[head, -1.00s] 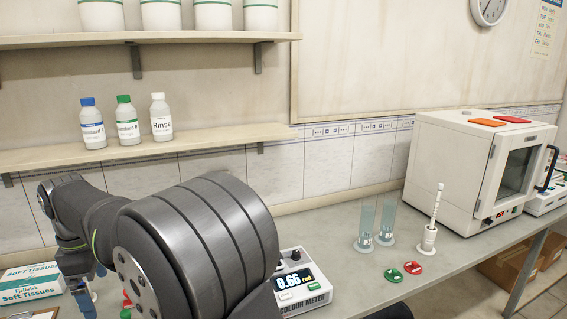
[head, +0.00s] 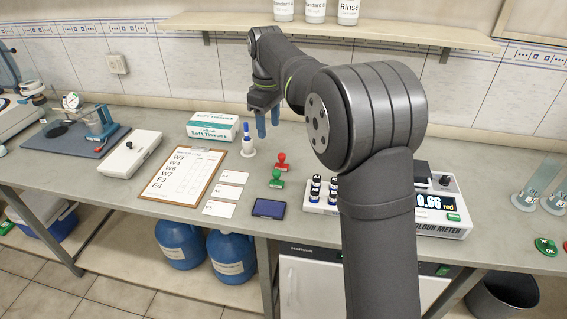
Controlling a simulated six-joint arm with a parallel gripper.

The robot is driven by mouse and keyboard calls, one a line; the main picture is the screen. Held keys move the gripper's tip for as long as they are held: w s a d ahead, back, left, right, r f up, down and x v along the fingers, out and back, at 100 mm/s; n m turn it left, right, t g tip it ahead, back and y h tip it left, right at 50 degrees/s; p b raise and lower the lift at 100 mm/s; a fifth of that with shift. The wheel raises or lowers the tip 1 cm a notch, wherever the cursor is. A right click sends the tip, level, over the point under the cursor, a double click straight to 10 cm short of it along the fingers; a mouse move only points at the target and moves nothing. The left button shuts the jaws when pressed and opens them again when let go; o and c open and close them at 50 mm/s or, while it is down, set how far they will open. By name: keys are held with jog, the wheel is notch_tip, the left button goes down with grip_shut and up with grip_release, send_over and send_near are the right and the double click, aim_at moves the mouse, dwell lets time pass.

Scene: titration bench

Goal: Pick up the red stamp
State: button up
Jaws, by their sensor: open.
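The red stamp (head: 282,161) stands upright on the bench, knob up, just behind the green stamp (head: 277,179). My gripper (head: 268,121) has two blue fingers pointing down, apart and with nothing between them. In the picture it shows above and slightly left of the red stamp. Its exact height over the bench is hard to tell. The red stamp is in plain view, with nothing in front of its handle.
A white bottle with a blue top (head: 248,146) stands left of the stamps. A dark ink pad (head: 269,208), white cards (head: 228,193) and a clipboard (head: 183,177) lie nearby. A tissue box (head: 212,126) stands behind. A vial rack (head: 323,203) and colour meter (head: 441,212) are right.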

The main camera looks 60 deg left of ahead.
jog(key=w+a+f+m, duration=0.2)
jog(key=w+a+m, duration=0.3)
jog(key=w+a, duration=0.15)
send_over(282, 154)
jog(key=f, duration=1.1)
jog(key=shift+s+d+f, duration=0.25)
jog(key=shift+f, duration=0.15)
jog(key=shift+w+a+f, duration=0.1)
jog(key=shift+a+f, duration=0.05)
jog(key=shift+f, duration=1.4)
jog(key=shift+w+a+f, duration=0.1)
jog(key=shift+a+f, duration=0.05)
jog(key=shift+f, duration=1.4)
jog(key=c, duration=1.1)
